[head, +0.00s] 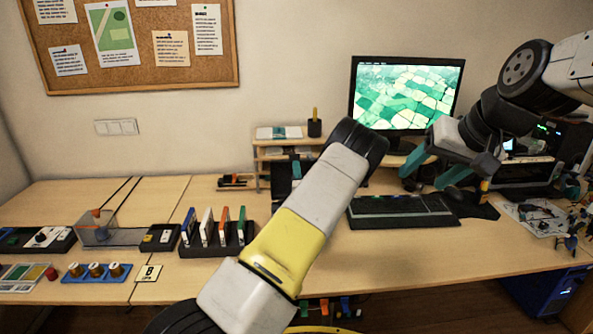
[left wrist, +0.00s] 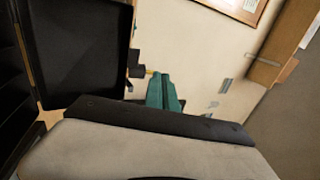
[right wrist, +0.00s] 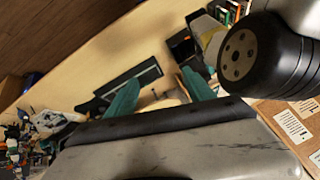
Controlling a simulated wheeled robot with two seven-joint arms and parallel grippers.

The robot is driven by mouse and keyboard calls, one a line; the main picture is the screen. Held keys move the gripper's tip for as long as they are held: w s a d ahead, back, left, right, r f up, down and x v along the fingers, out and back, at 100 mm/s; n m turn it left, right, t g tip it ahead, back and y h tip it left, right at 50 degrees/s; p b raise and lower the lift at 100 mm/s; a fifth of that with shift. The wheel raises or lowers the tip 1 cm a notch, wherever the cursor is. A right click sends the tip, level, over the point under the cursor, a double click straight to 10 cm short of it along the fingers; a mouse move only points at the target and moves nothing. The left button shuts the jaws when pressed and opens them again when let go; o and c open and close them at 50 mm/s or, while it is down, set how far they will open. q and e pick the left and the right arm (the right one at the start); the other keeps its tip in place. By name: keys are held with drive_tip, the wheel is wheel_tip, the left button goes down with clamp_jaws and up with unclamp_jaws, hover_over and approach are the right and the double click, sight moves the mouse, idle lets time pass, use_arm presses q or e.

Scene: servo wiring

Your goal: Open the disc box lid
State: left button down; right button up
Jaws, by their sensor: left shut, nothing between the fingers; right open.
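I cannot tell for sure which thing is the disc box. A see-through box (head: 97,231) with something orange at it stands at the left of the table, and two thin dark rods slant up from it. Its lid cannot be made out. My left gripper is mostly behind my own forearm in the head view; its teal fingers (left wrist: 163,82) are together and empty in the left wrist view. My right gripper (head: 430,174) is open and empty above the keyboard; its spread fingers show in the right wrist view (right wrist: 158,80). Both grippers are far from the see-through box.
A rack (head: 216,247) holds several upright coloured cases. A small shelf (head: 262,164) with a pen cup (head: 314,128) stands at the back. A monitor (head: 405,95), keyboard (head: 402,211) and blue tray of spools (head: 97,273) are on the table.

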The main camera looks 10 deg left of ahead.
use_arm(q)
drive_tip(key=shift+s+d+f, duration=0.1)
drive_tip(key=shift+s+f, duration=0.1)
drive_tip(key=shift+s, duration=0.15)
use_arm(e)
drive_tip(key=s+f+h, duration=0.1)
drive_tip(key=s+f, duration=0.1)
drive_tip(key=s, duration=0.8)
drive_tip(key=shift+d+f, duration=0.15)
drive_tip(key=shift+d, duration=0.2)
use_arm(q)
drive_tip(key=shift+s, duration=0.1)
use_arm(e)
drive_tip(key=shift+s, duration=0.1)
